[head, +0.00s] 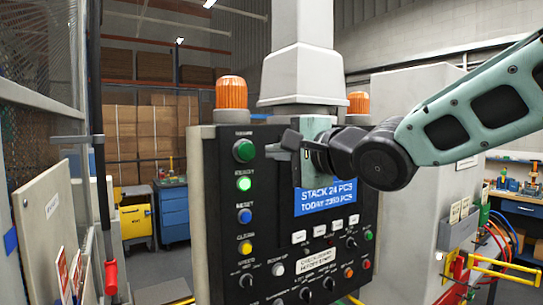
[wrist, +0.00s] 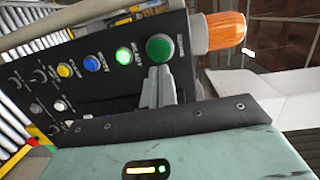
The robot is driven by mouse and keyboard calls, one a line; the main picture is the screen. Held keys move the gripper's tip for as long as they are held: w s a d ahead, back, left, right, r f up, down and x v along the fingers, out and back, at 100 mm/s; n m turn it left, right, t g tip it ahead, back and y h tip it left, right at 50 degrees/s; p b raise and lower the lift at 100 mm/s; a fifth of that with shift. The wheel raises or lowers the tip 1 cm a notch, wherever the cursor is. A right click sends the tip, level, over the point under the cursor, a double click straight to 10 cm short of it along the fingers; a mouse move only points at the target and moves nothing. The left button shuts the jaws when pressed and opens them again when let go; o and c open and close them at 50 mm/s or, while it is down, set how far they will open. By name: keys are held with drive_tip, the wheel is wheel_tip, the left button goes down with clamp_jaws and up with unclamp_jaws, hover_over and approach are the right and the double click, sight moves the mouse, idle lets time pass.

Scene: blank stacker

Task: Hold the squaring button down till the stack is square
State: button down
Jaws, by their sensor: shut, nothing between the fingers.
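My gripper (head: 272,150) is shut and empty in front of the upper part of the black control panel (head: 215,190). In the wrist view its closed fingertips (wrist: 159,72) are just below the large dark green button (wrist: 159,47). In the head view they are right of that button (head: 243,151); I cannot tell whether they touch the panel. Below it in the column are a lit green button (head: 244,184), a blue one (head: 245,216) and a yellow one (head: 245,248). A white button (head: 278,269) sits lower right. The labels are too small to tell which is squaring. The stack is not in view.
A blue screen (head: 326,198) reading "STACK 24 PCS" is partly behind my gripper. Several knobs and small buttons fill the lower panel. Orange beacons (head: 231,93) stand on top. A mesh guard (head: 40,90) is at left. Free room lies in front of the lower panel.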

drive_tip(key=b+v, duration=0.1)
drive_tip(key=v, duration=0.6)
drive_tip(key=shift+r, duration=0.1)
drive_tip(key=s+d+f+n+g+h+b, duration=0.1)
drive_tip(key=s+f+n+g+h+b, duration=0.15)
drive_tip(key=f, duration=0.85)
drive_tip(key=s+d+f+n+g+h+b, duration=0.2)
drive_tip(key=s+f+n+h, duration=0.15)
drive_tip(key=f, duration=0.75)
drive_tip(key=s+d+f+n+g+h+b, duration=0.1)
drive_tip(key=s+d+f+n+g+h, duration=0.1)
drive_tip(key=s+f, duration=0.6)
drive_tip(key=s+d+f+n+g+h+b, duration=0.2)
drive_tip(key=s+f+n+g, duration=0.4)
drive_tip(key=s+f+n, duration=0.3)
drive_tip(key=shift+s+d+f+h, duration=0.2)
drive_tip(key=shift+s+d+h, duration=0.4)
drive_tip(key=shift+d, duration=0.55)
drive_tip(key=shift+s+a, duration=0.1)
